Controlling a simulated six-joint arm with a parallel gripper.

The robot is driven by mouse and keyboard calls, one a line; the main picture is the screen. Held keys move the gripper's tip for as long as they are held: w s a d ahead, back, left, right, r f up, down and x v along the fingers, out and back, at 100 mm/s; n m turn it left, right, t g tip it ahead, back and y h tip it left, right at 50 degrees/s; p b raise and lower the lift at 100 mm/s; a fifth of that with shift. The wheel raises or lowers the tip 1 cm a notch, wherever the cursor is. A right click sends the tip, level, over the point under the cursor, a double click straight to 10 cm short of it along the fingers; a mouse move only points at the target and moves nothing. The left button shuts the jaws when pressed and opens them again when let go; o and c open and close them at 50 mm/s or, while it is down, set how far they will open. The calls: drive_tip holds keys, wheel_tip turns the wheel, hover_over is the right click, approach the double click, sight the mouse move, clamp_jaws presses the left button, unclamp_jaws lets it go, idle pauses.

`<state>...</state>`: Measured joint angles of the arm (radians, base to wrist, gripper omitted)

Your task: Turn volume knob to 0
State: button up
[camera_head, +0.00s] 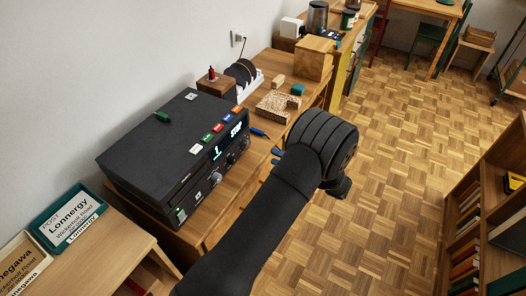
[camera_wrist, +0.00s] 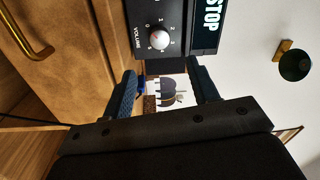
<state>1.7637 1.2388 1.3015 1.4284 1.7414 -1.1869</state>
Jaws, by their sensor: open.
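The volume knob (camera_wrist: 158,38) is a small round pale knob on a black panel in the wrist view, with the word VOLUME and a number scale around it. I cannot make out where its pointer stands. The panel belongs to a black device (camera_head: 170,140) on a wooden cabinet in the head view; its lit display (camera_head: 236,129) reads STOP, and the display (camera_wrist: 211,14) also shows in the wrist view. My gripper (camera_wrist: 165,84) is open and empty, its fingers apart from the knob. In the head view, its blue fingertips (camera_head: 278,154) show to the right of the device front, partly hidden by my arm.
Coloured tags lie on the device's top. A brass handle (camera_wrist: 28,35) shows in the wrist view. The parquet floor (camera_head: 400,130) is open to the right.

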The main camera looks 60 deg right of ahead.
sight(249, 145)
drive_tip(key=s, duration=0.8)
drive_tip(key=shift+f, duration=0.25)
drive_tip(key=w, duration=1.1)
drive_tip(key=w+r, duration=0.1)
drive_tip(key=w, duration=0.5)
drive_tip(key=shift+w+a, duration=0.1)
drive_tip(key=shift+w, duration=0.15)
